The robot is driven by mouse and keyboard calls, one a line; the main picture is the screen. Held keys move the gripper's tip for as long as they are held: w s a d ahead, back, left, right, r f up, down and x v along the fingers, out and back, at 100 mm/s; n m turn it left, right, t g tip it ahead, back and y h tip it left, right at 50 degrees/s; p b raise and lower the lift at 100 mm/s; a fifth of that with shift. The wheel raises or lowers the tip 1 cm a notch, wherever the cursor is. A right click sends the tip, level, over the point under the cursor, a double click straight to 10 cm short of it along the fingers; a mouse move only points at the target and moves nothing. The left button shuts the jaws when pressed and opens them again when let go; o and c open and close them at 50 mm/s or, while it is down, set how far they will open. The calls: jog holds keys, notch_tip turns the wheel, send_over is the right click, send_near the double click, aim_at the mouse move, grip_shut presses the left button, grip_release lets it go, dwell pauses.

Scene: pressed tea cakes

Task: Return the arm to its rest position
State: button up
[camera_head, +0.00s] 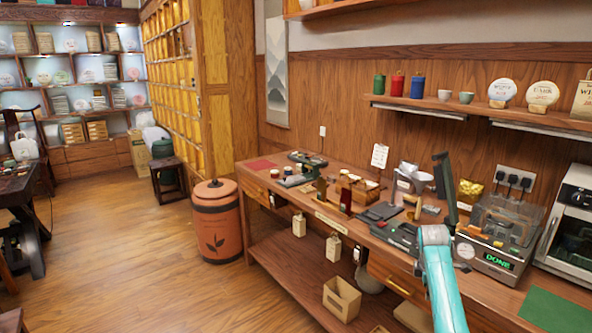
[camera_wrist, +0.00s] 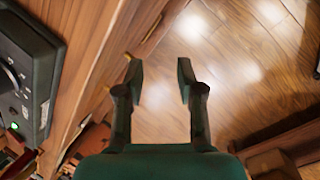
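My arm (camera_head: 441,280) is teal and reaches up from the bottom edge of the head view, in front of the right part of the wooden counter. My gripper (camera_wrist: 160,72) shows in the wrist view with its two dark fingers apart and nothing between them. Behind the fingers is the wooden floor (camera_wrist: 230,62). I cannot clearly make out the gripper in the head view.
The wooden counter (camera_head: 262,183) holds small tools, boxes and a machine with a green "DONE" display (camera_head: 497,259). A dark device with a knob (camera_wrist: 22,78) is close at the wrist view's left. An orange canister (camera_head: 216,222) stands at the counter's left end. Open floor lies left.

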jog(key=s+a+f+m+t, duration=0.1)
jog(key=s+a+f, duration=0.1)
jog(key=s+f, duration=0.35)
jog(key=s+a+f+m+t, duration=0.1)
jog(key=s+a+f, duration=0.15)
jog(key=f, duration=0.55)
jog(key=s+a+f+m+t, duration=0.1)
jog(key=s+a+f, duration=0.2)
jog(key=f, duration=0.4)
jog(key=s+a+f+m+t+y, duration=0.15)
jog(key=s+a+f, duration=0.25)
jog(key=s, duration=0.6)
jog(key=s+a+f+m+t+h, duration=0.15)
jog(key=s+a+f, duration=0.3)
jog(key=s, duration=0.65)
jog(key=s+a+r+m+t+y, duration=0.1)
jog(key=s+a+r+m+t, duration=0.2)
jog(key=s, duration=0.8)
jog(key=s+a+r+m+y, duration=0.1)
jog(key=s+r+m, duration=0.1)
jog(key=s+r, duration=0.65)
jog(key=s+a+r+m+t, duration=0.2)
jog(key=s+r+m+t, duration=0.1)
jog(key=s+r, duration=1.2)
notch_tip(320, 180, up, 2)
jog(key=shift+s+r+m+y, duration=0.3)
jog(key=shift+m+y, duration=0.1)
jog(key=shift+m, duration=0.2)
